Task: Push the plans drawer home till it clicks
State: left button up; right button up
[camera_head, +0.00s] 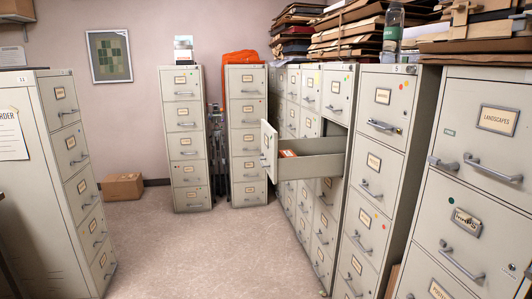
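One drawer (310,165) stands pulled out from the row of grey filing cabinets on the right, and its front panel (268,150) faces left. An orange-brown item (288,154) shows inside it. The label on its front is too small to read, so I cannot tell if it is the plans drawer. The other drawers in view look closed. Neither of my grippers shows in the view.
Cabinets (380,130) line the right, with folders (345,30) and a bottle (393,25) on top. Another cabinet (55,200) stands at left. A cardboard box (122,187) sits by the back wall. The carpet (190,250) between is clear.

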aim_at(318, 157)
jog(key=i+j, duration=0.45)
jog(key=i+j+z, duration=0.1)
jog(key=i+z, duration=0.2)
jog(key=z, duration=0.15)
jog(key=i+j+z, duration=0.25)
jog(key=z, duration=0.2)
jog(key=i+j+z, duration=0.2)
jog(key=i+j, duration=0.15)
jog(key=j, duration=0.25)
jog(key=i+j+z, duration=0.1)
jog(key=i+j, duration=0.1)
jog(key=j, duration=0.1)
